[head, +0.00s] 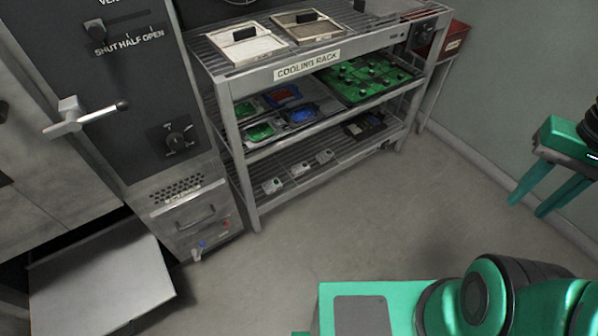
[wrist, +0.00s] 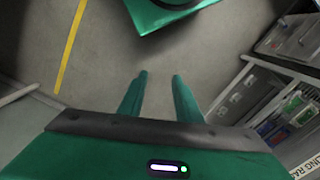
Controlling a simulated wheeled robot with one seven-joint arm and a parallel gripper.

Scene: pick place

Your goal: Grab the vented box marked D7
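Several small pale boxes stand in a row on the lowest shelf of the cooling rack (head: 306,73): a left one (head: 272,186), a middle one (head: 299,170) and a right one (head: 324,157). They are too small for me to read any D7 mark or tell vents. My gripper (head: 529,206) is at the right edge of the head view, well away from the rack. In the wrist view my gripper (wrist: 160,75) has its two green fingers apart with only floor between them. The rack shows at the right of the wrist view.
The rack's top holds two framed trays (head: 247,47); the middle shelf holds a green board (head: 366,78) and small coloured trays. A red bin (head: 452,42) stands right of the rack. A dark oven-like cabinet (head: 150,90) stands left. The floor (head: 350,220) before the rack is clear.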

